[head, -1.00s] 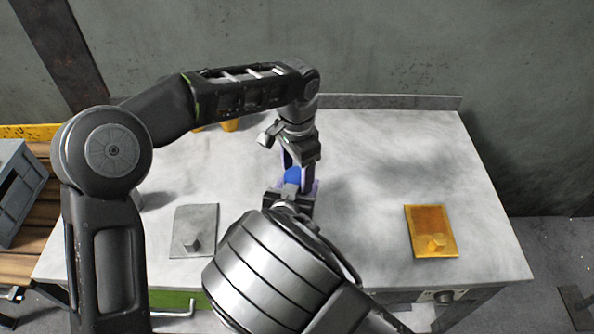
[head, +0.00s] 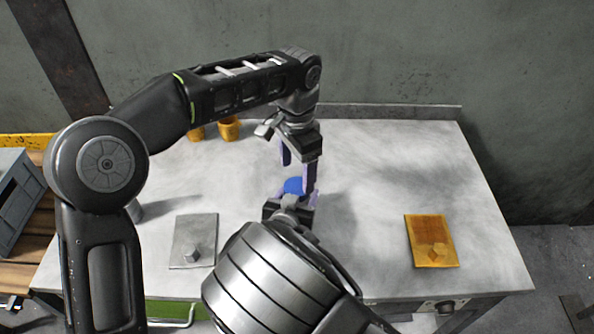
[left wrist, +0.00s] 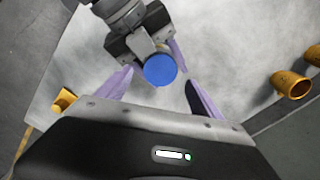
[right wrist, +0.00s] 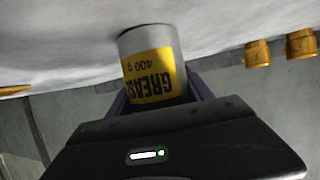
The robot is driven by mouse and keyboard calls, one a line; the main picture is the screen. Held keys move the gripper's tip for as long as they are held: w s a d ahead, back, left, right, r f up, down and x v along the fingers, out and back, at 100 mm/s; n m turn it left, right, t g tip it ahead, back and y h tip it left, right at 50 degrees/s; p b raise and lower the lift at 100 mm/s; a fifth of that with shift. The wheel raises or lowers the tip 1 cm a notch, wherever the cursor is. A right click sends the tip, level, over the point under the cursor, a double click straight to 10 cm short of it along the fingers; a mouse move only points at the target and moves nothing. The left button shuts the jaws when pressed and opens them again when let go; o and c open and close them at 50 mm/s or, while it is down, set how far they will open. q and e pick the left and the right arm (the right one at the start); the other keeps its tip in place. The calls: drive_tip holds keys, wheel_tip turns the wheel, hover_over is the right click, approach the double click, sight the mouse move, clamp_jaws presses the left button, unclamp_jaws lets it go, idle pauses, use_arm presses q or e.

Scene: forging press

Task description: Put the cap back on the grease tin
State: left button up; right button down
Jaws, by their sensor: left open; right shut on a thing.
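The grease tin (right wrist: 150,75), grey with a yellow label, is held between the fingers of my right gripper (right wrist: 155,97); its label reads upside down in the right wrist view. The blue cap (left wrist: 160,70) shows as a round disc at the tin's upper end in the left wrist view, and in the head view (head: 293,186). Whether it is fully seated cannot be told. My left gripper (head: 297,170) is open and empty just above the cap, its fingers apart and clear of it. The cap end is hidden in the right wrist view.
On the metal table (head: 370,180) lie a grey plate with a small block (head: 190,235) at left and an orange plate with a block (head: 430,238) at right. Orange cups (head: 229,128) stand at the back left. The table's middle right is clear.

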use_arm(q)
drive_tip(key=shift+c, duration=0.5)
drive_tip(key=shift+s+d+r, duration=0.2)
drive_tip(key=shift+d+r, duration=0.1)
drive_tip(key=shift+d, duration=0.35)
drive_tip(key=shift+d+r, duration=0.2)
drive_tip(key=shift+r, duration=0.1)
drive_tip(key=shift+r+n+t+y, duration=0.3)
drive_tip(key=shift+r+n, duration=0.05)
drive_tip(key=shift+n, duration=0.05)
drive_tip(key=shift+a+r+n, duration=0.15)
drive_tip(key=shift+r+n, duration=0.25)
drive_tip(key=shift+n, duration=0.8)
drive_tip(key=n, duration=0.3)
drive_tip(key=a+n, duration=0.1)
drive_tip(key=shift+w+r+n, duration=0.25)
drive_tip(key=shift+r+n, duration=0.05)
drive_tip(key=shift+r, duration=0.1)
drive_tip(key=shift+a+n, duration=0.35)
drive_tip(key=shift+n, duration=0.75)
drive_tip(key=shift+d+n, duration=0.15)
drive_tip(key=shift+n, duration=0.75)
